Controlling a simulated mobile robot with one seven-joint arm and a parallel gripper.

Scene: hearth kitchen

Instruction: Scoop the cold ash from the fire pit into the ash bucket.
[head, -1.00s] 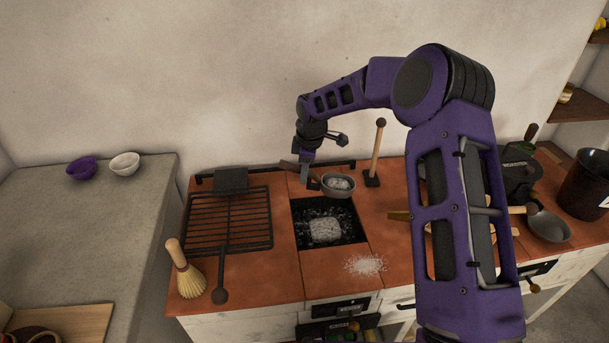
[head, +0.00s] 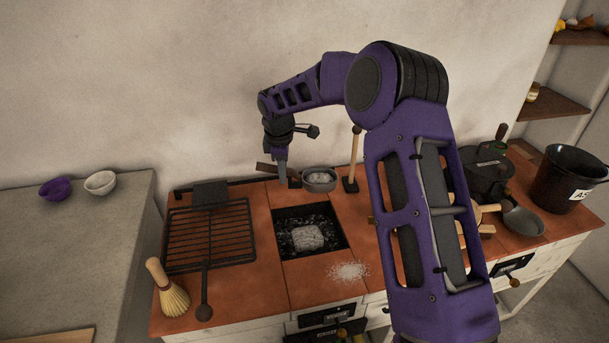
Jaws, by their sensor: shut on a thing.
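My gripper (head: 282,176) is shut on the dark handle (head: 264,168) of a small metal scoop. The scoop's round bowl (head: 320,186) holds pale grey ash (head: 319,177) and hangs level above the back edge of the fire pit. The fire pit (head: 329,247) is a black square opening in the red-tiled top. A pale grey heap of ash (head: 307,237) lies in it among dark bits. The ash bucket (head: 560,190), black with a partly cut-off white label, stands at the far right end of the top. A patch of white ash (head: 348,271) lies on the tiles in front of the pit.
A black grill rack (head: 210,236) and a straw whisk (head: 172,292) are left of the pit. A wooden-handled upright tool (head: 353,160) stands behind it. A grey pan (head: 524,222) and a dark pot (head: 487,168) stand between my arm and the bucket.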

